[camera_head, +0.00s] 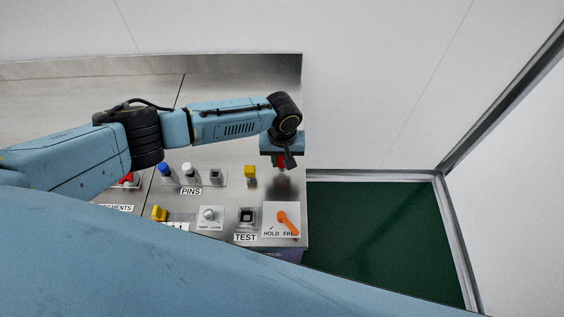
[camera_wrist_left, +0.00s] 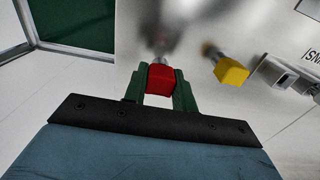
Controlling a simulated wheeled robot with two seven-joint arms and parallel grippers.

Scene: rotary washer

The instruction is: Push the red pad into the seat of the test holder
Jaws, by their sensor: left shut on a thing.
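My left gripper (camera_wrist_left: 161,88) is shut on the red pad (camera_wrist_left: 160,78), which sits between its two green fingers in the left wrist view. In the head view the left gripper (camera_head: 283,161) hangs over the right end of the steel panel, with a bit of the red pad showing at its tips. The test holder (camera_head: 247,216) is a dark square seat on the panel above the TEST label, below and left of the gripper in the head view. The pad is apart from it. My right gripper is not in view.
An orange lever (camera_head: 288,223) on a HOLD/FREE plate stands right of the test holder. A yellow block (camera_head: 250,171) stands left of the gripper. The PINS row (camera_head: 190,176) and a knob (camera_head: 209,215) are farther left. A green floor (camera_head: 375,240) lies beyond the panel's right edge.

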